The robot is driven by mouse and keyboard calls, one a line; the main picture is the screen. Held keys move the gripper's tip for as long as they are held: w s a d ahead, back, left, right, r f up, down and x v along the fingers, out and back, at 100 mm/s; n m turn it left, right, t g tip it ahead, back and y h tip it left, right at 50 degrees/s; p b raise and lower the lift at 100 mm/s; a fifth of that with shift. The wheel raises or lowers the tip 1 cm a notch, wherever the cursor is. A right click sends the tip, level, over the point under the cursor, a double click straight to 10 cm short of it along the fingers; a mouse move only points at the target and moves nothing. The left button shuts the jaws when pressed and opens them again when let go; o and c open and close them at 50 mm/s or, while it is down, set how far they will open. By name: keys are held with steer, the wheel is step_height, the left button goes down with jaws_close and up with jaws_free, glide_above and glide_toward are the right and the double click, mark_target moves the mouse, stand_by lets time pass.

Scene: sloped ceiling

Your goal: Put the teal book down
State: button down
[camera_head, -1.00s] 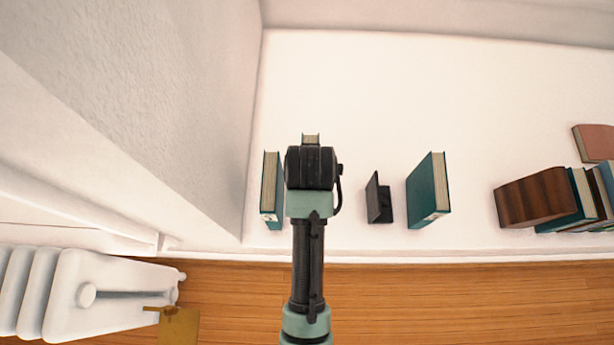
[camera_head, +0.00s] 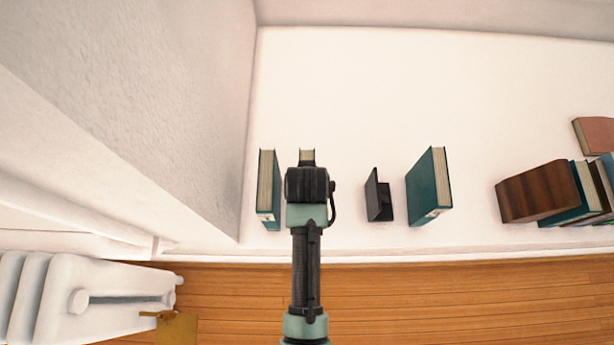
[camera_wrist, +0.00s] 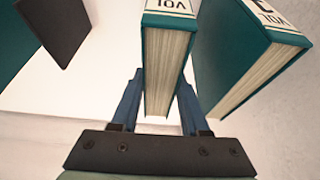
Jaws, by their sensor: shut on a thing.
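My gripper (camera_wrist: 155,115) is shut on a teal book (camera_wrist: 168,60), with a blue finger on each side of it. The book is upright, spine lettering "VOL" showing. In the head view only the page edge of this book (camera_head: 307,155) shows behind my wrist; the rest is hidden. I cannot tell whether its bottom touches the white ledge (camera_head: 340,90). A second teal book (camera_head: 268,190) stands upright just left of my gripper; in the wrist view it is on the right (camera_wrist: 245,50). A third teal book (camera_head: 428,188) stands to the right.
A black bookend (camera_head: 378,196) stands between my gripper and the third teal book. A wall (camera_head: 150,110) rises at the left. The back of the ledge is clear.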

steer(key=shift+w, duration=0.1)
steer(key=shift+c, duration=2)
jaws_free()
steer(key=shift+f, duration=0.1)
steer(key=p+v, duration=0.3)
steer(key=v, duration=0.8)
steer(key=shift+r, duration=0.35)
steer(key=shift+s+r, duration=0.25)
steer(key=shift+r, duration=0.05)
steer(key=shift+s, duration=0.1)
